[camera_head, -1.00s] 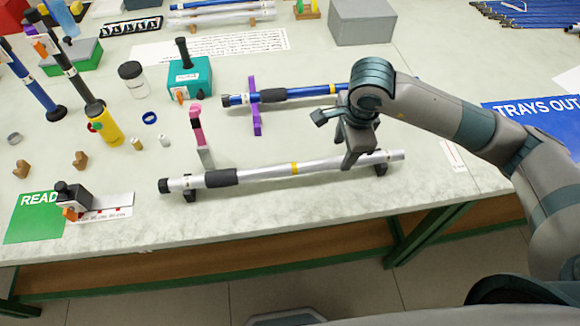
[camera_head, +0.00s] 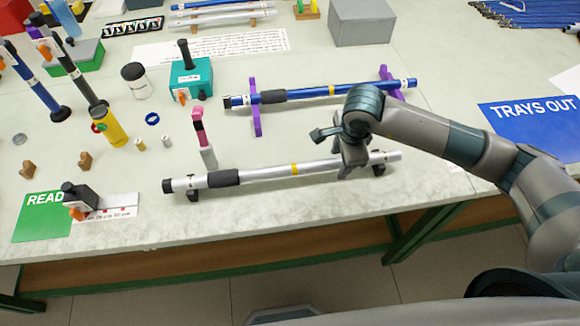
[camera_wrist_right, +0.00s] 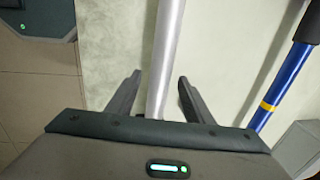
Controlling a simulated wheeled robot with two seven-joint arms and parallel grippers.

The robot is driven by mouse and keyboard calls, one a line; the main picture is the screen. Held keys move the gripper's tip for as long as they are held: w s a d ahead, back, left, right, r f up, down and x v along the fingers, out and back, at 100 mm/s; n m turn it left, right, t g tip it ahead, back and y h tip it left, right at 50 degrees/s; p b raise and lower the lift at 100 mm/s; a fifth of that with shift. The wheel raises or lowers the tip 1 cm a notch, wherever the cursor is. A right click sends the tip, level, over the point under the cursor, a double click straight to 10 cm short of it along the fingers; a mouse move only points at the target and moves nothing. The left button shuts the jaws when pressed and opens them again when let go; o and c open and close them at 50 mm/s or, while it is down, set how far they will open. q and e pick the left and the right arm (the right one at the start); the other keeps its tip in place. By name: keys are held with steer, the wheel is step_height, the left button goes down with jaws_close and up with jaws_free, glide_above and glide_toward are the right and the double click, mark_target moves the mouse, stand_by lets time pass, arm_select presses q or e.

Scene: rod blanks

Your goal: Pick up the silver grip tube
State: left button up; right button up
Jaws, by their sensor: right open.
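The silver grip tube (camera_head: 265,173) lies near the table's front edge on two dark supports. It has a black end cap, a black grip sleeve and a yellow band. My right gripper (camera_head: 350,172) is over the tube's right part, right of the yellow band. In the right wrist view the silver tube (camera_wrist_right: 168,60) runs between the two fingers of the right gripper (camera_wrist_right: 157,92). The fingers are open, with a gap on each side of the tube. Whether they reach down around it is hard to tell. My left gripper is not in view.
A blue tube (camera_head: 310,93) lies behind on purple supports (camera_head: 255,105). A pink-and-grey tool (camera_head: 200,138) stands close behind the silver tube's left part. A teal block (camera_head: 190,78), a yellow bottle (camera_head: 112,128) and a grey box (camera_head: 361,22) stand further back.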

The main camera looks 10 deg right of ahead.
steer(key=c, duration=1.2)
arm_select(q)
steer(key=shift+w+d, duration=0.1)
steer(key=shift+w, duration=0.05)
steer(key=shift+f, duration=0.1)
arm_select(e)
steer(key=shift+r, duration=0.1)
steer(key=shift+r+b, duration=0.45)
steer(key=shift+r, duration=0.15)
step_height(320, 180, up, 2)
steer(key=shift+r+b, duration=0.15)
steer(key=shift+b, duration=0.45)
arm_select(q)
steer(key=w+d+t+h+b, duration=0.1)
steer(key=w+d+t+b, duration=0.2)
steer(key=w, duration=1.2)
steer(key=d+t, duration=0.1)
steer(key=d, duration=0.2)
steer(key=shift+b, duration=0.3)
arm_select(e)
steer(key=s+d+r, duration=0.7)
steer(key=s, duration=0.2)
steer(key=shift+s+r, duration=0.2)
steer(key=shift+w+f, duration=0.1)
